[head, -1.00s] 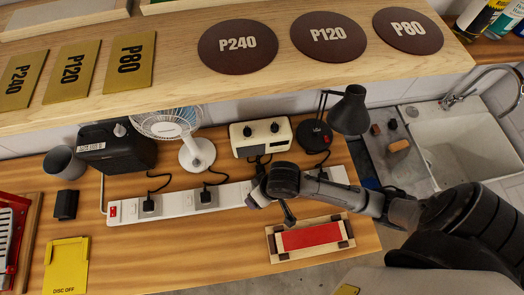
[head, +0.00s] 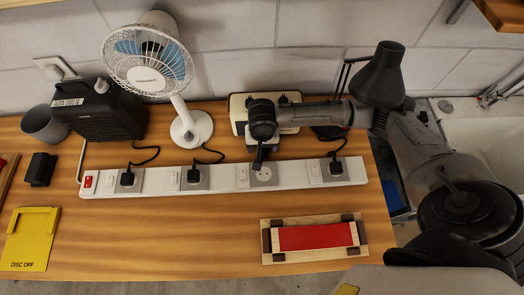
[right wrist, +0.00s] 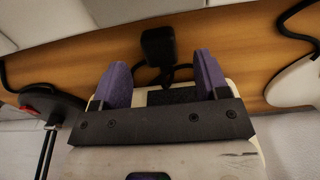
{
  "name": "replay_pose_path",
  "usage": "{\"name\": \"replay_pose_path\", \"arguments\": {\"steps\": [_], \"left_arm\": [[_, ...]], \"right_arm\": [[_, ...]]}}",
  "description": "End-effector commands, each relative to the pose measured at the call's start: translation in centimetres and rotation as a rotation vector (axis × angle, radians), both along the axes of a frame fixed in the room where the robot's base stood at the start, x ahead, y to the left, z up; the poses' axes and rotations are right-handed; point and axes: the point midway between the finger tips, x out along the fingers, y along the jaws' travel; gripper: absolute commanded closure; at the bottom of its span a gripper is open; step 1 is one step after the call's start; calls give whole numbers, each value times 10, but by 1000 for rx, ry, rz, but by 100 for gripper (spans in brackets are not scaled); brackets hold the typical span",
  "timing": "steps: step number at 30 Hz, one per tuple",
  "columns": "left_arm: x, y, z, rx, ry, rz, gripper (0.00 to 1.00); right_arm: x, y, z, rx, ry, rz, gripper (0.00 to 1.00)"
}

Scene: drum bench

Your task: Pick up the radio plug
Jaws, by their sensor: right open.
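A black plug (right wrist: 158,45) with a black cord is in the right wrist view, just beyond my open right fingertips and roughly between them. Its cord runs back toward a cream box (right wrist: 245,108), which has two knobs in the earlier head view and may be the radio. My right gripper (right wrist: 160,78) has two purple fingers, spread and empty. In the head view my right arm reaches over the cream box (head: 237,107), and the gripper (head: 258,164) points down by the strip's bare third socket (head: 264,178). The plug cannot be made out there. My left gripper is not in view.
A white power strip (head: 220,180) holds other black plugs (head: 127,178), (head: 194,175) and (head: 336,167). A fan (head: 190,125), black box (head: 100,110) and lamp (head: 378,75) stand behind it. A red-topped block (head: 314,237) lies in front; the front middle is clear.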

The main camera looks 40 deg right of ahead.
Motion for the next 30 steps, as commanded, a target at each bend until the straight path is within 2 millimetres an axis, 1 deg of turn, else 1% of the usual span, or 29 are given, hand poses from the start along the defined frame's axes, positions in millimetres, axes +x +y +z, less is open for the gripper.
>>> {"name": "replay_pose_path", "arguments": {"steps": [3,7,10,16,30], "left_arm": [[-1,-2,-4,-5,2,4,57],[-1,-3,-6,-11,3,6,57],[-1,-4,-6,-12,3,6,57],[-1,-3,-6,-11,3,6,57],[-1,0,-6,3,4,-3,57]], "right_arm": [[0,0,-16,-1,2,0,32],[0,0,-28,-1,-1,1,32],[0,0,-32,-1,-1,2,32],[0,0,-32,0,-1,3,32],[0,1,-32,0,-1,3,77]]}}
